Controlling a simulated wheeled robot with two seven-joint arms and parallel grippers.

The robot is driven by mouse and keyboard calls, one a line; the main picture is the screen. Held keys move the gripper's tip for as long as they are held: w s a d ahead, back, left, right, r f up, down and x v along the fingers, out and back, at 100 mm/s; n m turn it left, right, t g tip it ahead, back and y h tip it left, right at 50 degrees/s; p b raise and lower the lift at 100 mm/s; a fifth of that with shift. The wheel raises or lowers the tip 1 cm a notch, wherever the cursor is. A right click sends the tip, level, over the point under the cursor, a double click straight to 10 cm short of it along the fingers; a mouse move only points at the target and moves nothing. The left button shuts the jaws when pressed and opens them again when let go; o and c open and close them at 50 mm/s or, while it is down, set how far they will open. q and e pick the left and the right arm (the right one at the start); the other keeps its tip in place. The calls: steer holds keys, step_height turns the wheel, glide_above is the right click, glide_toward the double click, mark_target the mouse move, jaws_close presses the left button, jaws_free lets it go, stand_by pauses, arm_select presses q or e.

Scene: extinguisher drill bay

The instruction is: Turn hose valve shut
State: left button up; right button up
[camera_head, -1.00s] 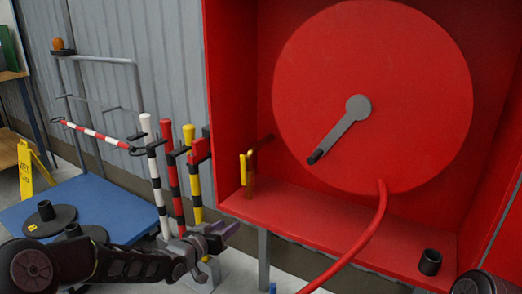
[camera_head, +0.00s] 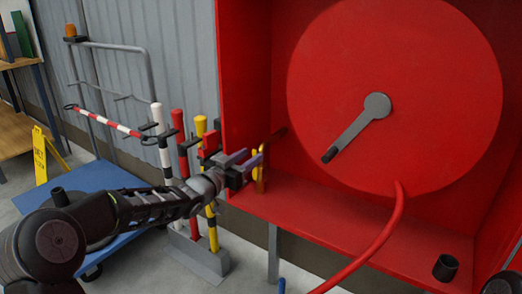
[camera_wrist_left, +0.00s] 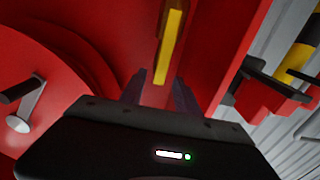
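The hose valve has a yellow lever (camera_head: 257,168) on a brass pipe (camera_head: 264,160) at the left inside of the red hose cabinet. The lever stands upright. My left gripper (camera_head: 250,160) is at the cabinet's left front edge, right beside the lever. In the left wrist view the yellow lever (camera_wrist_left: 170,45) lies ahead, with its near end between the two purple-grey fingers (camera_wrist_left: 160,82). The fingers are apart, and I see gaps beside the lever, so the gripper looks open. The gripper hides part of the valve in the head view. My right gripper is not in view.
A red hose reel (camera_head: 420,90) with a grey crank (camera_head: 360,127) fills the cabinet. A red hose (camera_head: 375,243) hangs out over the cabinet floor. A black cup (camera_head: 446,267) stands at the right. Striped posts (camera_head: 201,130) stand close behind my left arm.

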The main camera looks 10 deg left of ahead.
arm_select(q)
steer(key=x, duration=0.6)
steer(key=shift+w, duration=0.1)
jaws_close()
stand_by(1.3)
